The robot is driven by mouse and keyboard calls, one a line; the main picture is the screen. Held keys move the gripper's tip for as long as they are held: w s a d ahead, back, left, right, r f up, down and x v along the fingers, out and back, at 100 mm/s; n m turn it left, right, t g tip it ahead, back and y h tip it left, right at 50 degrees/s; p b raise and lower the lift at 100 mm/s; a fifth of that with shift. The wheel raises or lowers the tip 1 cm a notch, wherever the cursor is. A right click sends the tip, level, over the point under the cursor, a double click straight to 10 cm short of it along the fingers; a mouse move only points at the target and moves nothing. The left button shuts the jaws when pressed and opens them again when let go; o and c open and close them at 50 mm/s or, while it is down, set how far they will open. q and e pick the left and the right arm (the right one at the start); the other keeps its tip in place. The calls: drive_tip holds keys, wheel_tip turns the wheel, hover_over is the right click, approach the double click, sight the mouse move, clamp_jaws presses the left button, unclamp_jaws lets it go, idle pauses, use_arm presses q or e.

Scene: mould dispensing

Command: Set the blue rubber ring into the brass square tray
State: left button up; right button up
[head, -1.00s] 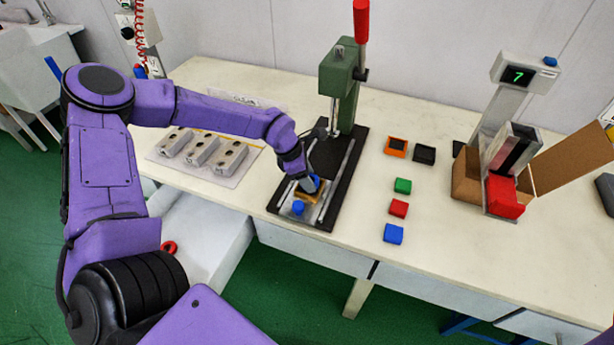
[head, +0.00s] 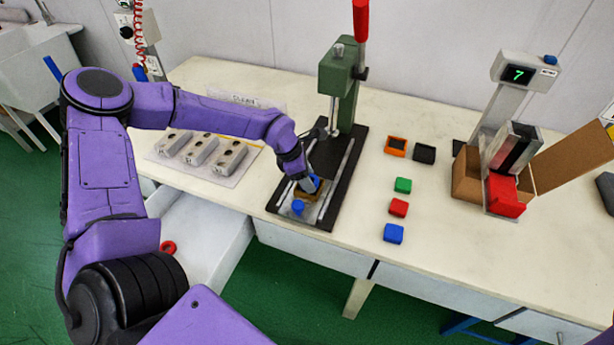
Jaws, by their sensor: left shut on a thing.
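My left gripper (head: 308,186) is over the near end of the green press's dark base. It is shut, and a blue piece (head: 317,182) shows at its fingers, which I take for the blue rubber ring; its ring shape is mostly hidden. The brass square tray (head: 305,196) sits on the plate right under the fingers, partly covered by them. I cannot tell whether the ring touches the tray. A blue knob (head: 298,208) stands just in front of the tray. My right gripper is not in view.
The green press (head: 337,85) rises behind the tray. Grey moulds (head: 200,150) lie to the left, and a red ring (head: 168,247) in the open drawer (head: 207,222). Small coloured trays, one blue (head: 393,234), lie to the right, before a cardboard box (head: 467,180).

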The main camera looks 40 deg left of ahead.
use_arm(q)
drive_tip(key=shift+f, duration=0.2)
drive_tip(key=o, duration=1.1)
drive_tip(key=v, duration=1)
drive_tip(key=shift+a+r, duration=0.1)
drive_tip(key=shift+r, duration=0.25)
